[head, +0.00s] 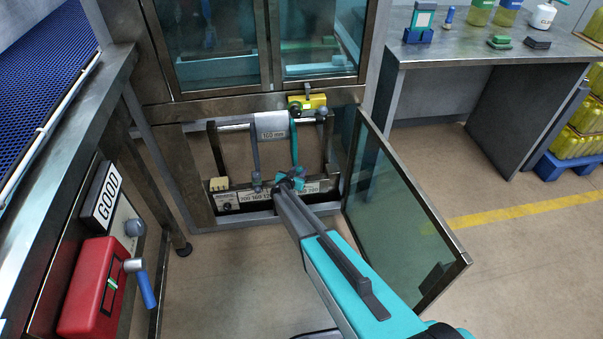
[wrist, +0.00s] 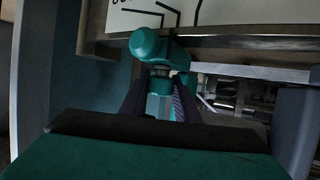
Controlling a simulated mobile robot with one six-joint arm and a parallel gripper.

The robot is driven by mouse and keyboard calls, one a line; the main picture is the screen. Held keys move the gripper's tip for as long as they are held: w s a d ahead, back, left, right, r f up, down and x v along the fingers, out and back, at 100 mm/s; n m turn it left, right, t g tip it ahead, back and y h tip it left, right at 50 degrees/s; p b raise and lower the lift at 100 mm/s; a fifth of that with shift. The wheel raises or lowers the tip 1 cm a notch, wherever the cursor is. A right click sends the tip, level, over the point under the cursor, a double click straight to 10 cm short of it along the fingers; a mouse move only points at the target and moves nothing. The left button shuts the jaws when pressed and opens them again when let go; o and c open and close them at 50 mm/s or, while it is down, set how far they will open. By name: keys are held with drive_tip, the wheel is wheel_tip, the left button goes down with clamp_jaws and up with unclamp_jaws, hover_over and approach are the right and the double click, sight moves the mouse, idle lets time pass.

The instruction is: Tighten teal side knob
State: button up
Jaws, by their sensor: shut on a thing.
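The teal side knob (wrist: 160,104) is between the two dark fingers of my gripper (wrist: 162,84) in the wrist view, and the fingers are closed on it. A rounded teal part (wrist: 153,47) shows just beyond the fingertips, against a metal rail. In the head view my gripper (head: 283,184) reaches low into the open cabinet bay. A bit of teal (head: 300,177) shows at its tip, above the scale strip (head: 312,187). My gripper hides much of the knob, and I cannot tell its turn angle.
A glass door (head: 400,215) stands open right of the bay, close to my arm. A yellow block (head: 316,101) and a roller marked 160 mm (head: 272,127) are above. A red box (head: 93,285) with a blue-handled lever (head: 146,290) is at left. Floor between is clear.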

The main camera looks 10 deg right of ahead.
drive_tip(key=shift+s+m+g+h+b, duration=0.1)
drive_tip(key=shift+m+g+h+b, duration=1.5)
drive_tip(key=shift+b, duration=3.3)
drive_tip(key=m+g+h+b, duration=0.1)
drive_tip(key=m+b, duration=0.1)
drive_tip(key=b, duration=0.8)
drive_tip(key=shift+f+m+g+h, duration=0.15)
drive_tip(key=shift+m+g+h, duration=0.25)
drive_tip(key=b, duration=0.3)
drive_tip(key=shift+m+g, duration=0.3)
drive_tip(key=shift+s+r+g+b, duration=0.2)
drive_tip(key=shift+g+b, duration=0.1)
drive_tip(key=shift+b, duration=0.65)
drive_tip(key=o, duration=1)
drive_tip(key=shift+r, duration=0.1)
drive_tip(key=shift+o, duration=0.3)
drive_tip(key=shift+w, duration=0.1)
